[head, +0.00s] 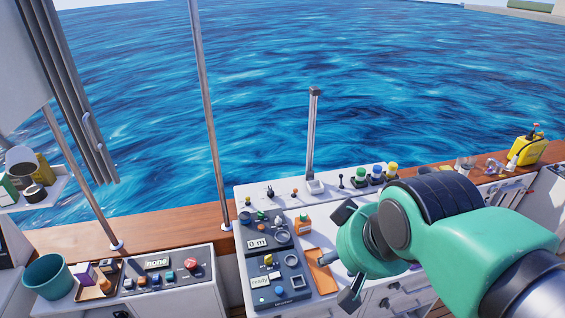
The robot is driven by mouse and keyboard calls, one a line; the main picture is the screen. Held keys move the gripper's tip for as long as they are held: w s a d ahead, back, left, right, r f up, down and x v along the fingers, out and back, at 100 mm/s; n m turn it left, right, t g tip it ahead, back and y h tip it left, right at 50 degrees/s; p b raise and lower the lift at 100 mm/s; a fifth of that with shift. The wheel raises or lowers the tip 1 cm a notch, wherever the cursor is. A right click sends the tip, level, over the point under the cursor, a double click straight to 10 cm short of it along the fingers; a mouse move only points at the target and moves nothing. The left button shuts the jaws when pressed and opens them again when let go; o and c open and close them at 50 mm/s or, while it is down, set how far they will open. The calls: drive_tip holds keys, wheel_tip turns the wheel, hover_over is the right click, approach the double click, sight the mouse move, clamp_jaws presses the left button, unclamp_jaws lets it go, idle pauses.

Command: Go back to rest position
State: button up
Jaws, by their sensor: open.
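My gripper (346,254) is at the lower right of the middle in the head view, at the end of my green and black arm. Its two dark fingers are spread wide apart, and I see nothing held between them. It is in front of the white console (240,192) on the boat's edge and hides part of its top. An orange tray (322,272) shows just left of the gripper. I cannot tell whether the gripper touches anything.
A metal lever (313,140) and poles stand upright. Open water lies beyond.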

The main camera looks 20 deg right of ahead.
wheel_tip(320, 180, down, 17)
drive_tip(key=b, duration=1.6)
drive_tip(key=shift+r, duration=0.15)
